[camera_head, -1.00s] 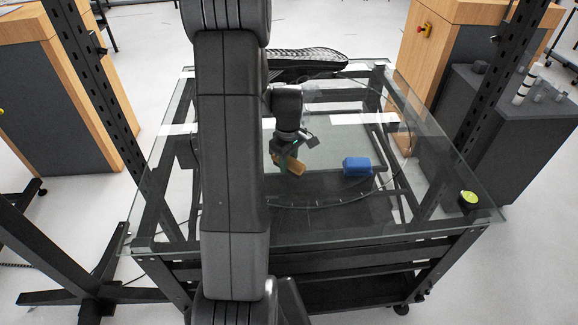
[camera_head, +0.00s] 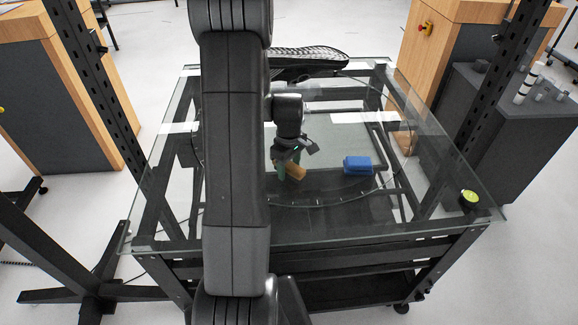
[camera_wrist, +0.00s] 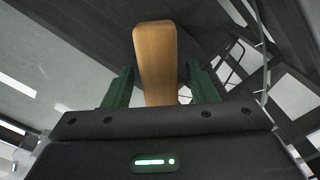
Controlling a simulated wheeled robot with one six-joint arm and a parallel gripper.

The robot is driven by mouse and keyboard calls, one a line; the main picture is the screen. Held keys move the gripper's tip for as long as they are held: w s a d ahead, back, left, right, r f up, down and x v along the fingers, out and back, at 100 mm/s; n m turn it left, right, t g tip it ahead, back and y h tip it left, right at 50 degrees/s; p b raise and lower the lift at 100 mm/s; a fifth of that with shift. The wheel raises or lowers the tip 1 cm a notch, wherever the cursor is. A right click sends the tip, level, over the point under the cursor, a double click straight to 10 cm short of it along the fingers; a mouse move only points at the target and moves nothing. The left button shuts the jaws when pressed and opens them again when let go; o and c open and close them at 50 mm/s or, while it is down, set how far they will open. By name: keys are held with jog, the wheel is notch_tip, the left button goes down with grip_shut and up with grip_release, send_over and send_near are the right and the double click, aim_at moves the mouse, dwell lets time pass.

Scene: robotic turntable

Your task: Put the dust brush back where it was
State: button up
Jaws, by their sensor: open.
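The dust brush shows as a wooden, tan piece (camera_head: 294,171) at my gripper (camera_head: 287,166) over the middle of the glass table. In the wrist view its wooden part (camera_wrist: 156,60) stands between the two green fingers of my gripper (camera_wrist: 160,78). Gaps show on both sides of it, so my gripper is open around it and not clamped. No bristles can be made out. I cannot tell whether the brush touches the glass.
A blue block-like object (camera_head: 357,165) lies on the glass table (camera_head: 330,232) to the right of my gripper. A small green-topped round item (camera_head: 469,197) sits near the right edge. A black mesh object (camera_head: 312,59) is at the back.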

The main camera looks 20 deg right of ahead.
aim_at(289, 164)
notch_tip(289, 164, up, 12)
jog(key=shift+r+b, duration=0.2)
jog(key=shift+b, duration=0.15)
